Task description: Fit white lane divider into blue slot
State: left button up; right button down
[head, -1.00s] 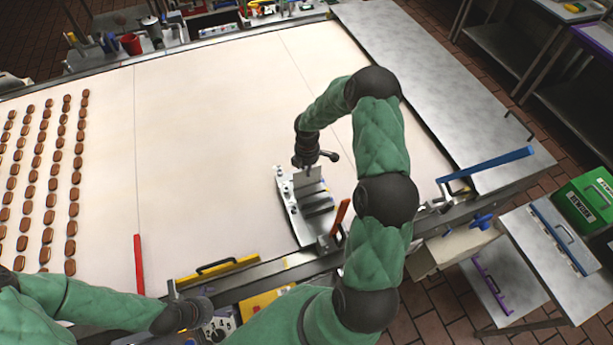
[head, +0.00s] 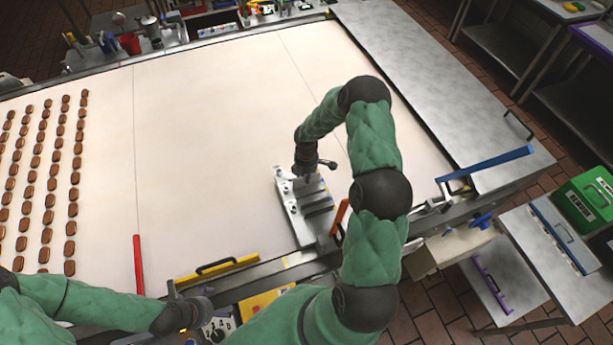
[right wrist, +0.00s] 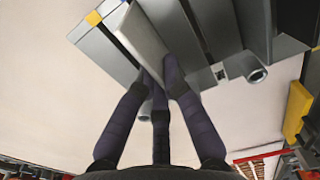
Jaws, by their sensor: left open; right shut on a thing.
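My right gripper (head: 307,176) is above the far end of a metal fixture (head: 303,225) on the pale belt. In the right wrist view its fingers (right wrist: 160,80) are shut on the pale lane divider (right wrist: 150,38). The divider stands between grey blocks of the fixture (right wrist: 195,45), tilted in that picture. A small blue mark and a yellow mark show at the fixture's edge by the divider. I cannot tell how deep the divider sits. The head view hides most of it behind my gripper. My left gripper (head: 205,310) is open and empty at the front left.
An orange-red handle (head: 339,216) stands by the fixture's near right side. A red bar (head: 138,265) and a yellow bar (head: 218,270) lie at the belt's front. Rows of brown biscuits (head: 45,180) cover the left. The middle belt is clear.

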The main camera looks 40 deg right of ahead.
pick_arm(q)
jog(key=shift+f, duration=0.3)
pick_arm(e)
jog(key=shift+f, duration=0.25)
pick_arm(q)
jog(key=shift+r, duration=0.1)
pick_arm(e)
jog(key=c, duration=1.4)
grip_release()
jog(key=shift+o, duration=0.2)
jog(key=shift+r, duration=0.1)
